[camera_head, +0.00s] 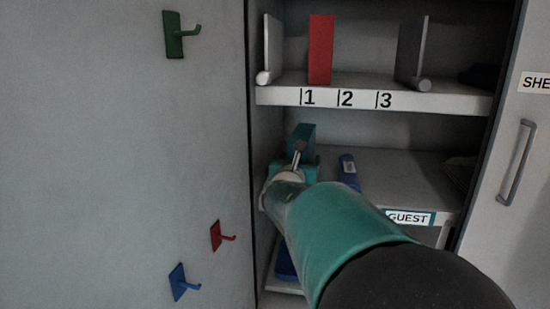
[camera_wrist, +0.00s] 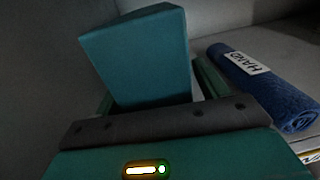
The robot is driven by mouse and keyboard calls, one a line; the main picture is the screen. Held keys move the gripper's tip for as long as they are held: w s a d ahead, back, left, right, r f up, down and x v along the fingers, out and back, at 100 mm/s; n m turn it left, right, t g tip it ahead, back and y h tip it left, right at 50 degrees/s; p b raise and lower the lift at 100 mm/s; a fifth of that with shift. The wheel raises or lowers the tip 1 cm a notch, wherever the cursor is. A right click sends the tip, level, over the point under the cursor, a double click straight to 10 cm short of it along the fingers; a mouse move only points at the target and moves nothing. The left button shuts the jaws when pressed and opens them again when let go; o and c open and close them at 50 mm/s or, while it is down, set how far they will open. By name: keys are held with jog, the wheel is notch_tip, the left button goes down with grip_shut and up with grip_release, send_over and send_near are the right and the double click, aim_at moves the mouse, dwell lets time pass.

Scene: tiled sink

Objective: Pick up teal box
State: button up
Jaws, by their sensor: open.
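The teal box (camera_head: 302,134) stands on the middle shelf, near its left side. In the wrist view the teal box (camera_wrist: 140,52) looks slightly tilted and fills the upper middle. My gripper (camera_wrist: 157,90) is open, with a finger visible on each side of the box's lower part. I cannot tell whether the fingers touch it. In the head view my gripper (camera_head: 291,168) is in front of the box, and my arm hides part of the shelf. The base of the box is hidden behind my gripper.
A rolled blue towel (camera_wrist: 262,88) with a label lies right of the box; it also shows in the head view (camera_head: 349,172). The upper shelf (camera_head: 450,100) carries a red block (camera_head: 320,50) and grey pieces. The cabinet's left wall (camera_head: 264,130) is close to my gripper.

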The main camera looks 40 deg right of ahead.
aim_at(305, 135)
jog(key=shift+w+d, duration=0.2)
jog(key=shift+d, duration=0.15)
jog(key=c, duration=1.2)
jog(key=shift+c, duration=0.5)
jog(key=shift+r, duration=0.15)
jog(key=shift+s+d+r, duration=0.1)
jog(key=shift+s+r, duration=0.1)
jog(key=shift+r, duration=0.4)
jog(key=r, duration=0.5)
jog(key=shift+s+d+r, duration=0.2)
jog(key=shift+s+r, duration=0.05)
jog(key=shift+r, duration=0.15)
jog(key=s+d, duration=1.1)
jog(key=s, duration=0.3)
jog(key=shift+s+d, duration=0.35)
jog(key=shift+d, duration=0.05)
